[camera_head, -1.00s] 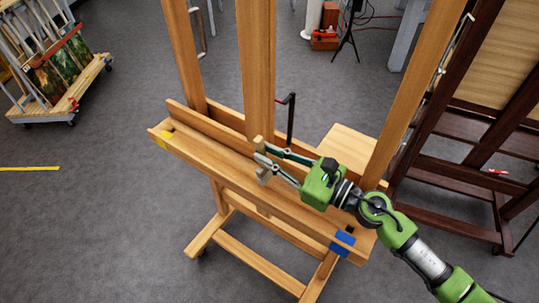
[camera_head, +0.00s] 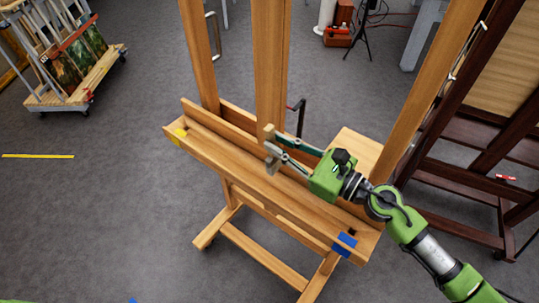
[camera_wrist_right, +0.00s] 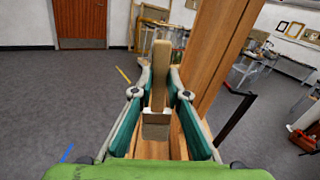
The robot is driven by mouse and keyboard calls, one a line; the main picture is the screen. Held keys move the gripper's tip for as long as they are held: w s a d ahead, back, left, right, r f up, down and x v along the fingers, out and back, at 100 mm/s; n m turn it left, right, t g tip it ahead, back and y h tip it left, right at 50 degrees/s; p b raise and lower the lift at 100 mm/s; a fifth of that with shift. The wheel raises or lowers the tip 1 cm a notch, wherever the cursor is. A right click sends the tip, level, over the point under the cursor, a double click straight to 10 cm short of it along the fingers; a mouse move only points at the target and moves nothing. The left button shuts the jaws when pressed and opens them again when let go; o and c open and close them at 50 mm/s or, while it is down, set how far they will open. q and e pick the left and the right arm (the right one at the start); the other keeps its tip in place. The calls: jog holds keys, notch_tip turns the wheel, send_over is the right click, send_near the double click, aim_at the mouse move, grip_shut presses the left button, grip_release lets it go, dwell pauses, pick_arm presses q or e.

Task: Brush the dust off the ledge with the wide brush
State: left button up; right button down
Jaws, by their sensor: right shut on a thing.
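The ledge (camera_head: 222,155) is the long wooden tray across the front of a wooden easel, running from upper left to lower right in the head view. My right gripper (camera_head: 270,149) is over its middle, in front of the central upright, shut on the wide brush. The brush (camera_wrist_right: 161,65) shows between the fingers in the right wrist view, with a pale wooden handle and a grey-brown lower part. I cannot tell whether it touches the ledge. I cannot make out dust. My left gripper is not in view.
Yellow tape (camera_head: 180,136) marks the ledge's left end and blue tape (camera_head: 345,243) its right end. The easel's central upright (camera_head: 270,70) rises behind the ledge. A dark easel (camera_head: 468,172) stands at right. A painting cart (camera_head: 75,75) is at far left, with clear floor between.

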aim_at(277, 161)
jog(key=shift+r, duration=0.1)
jog(key=f+b, duration=0.2)
jog(key=w+f+b, duration=0.1)
jog(key=f+b, duration=0.2)
jog(key=d+f+b, duration=0.1)
jog(key=f+b, duration=0.1)
jog(key=f, duration=0.1)
jog(key=shift+w+f, duration=0.15)
jog(key=shift+f, duration=0.05)
dwell(0.4)
jog(key=shift+f+b, duration=0.35)
jog(key=shift+b, duration=0.25)
dwell(0.6)
jog(key=shift+a, duration=0.1)
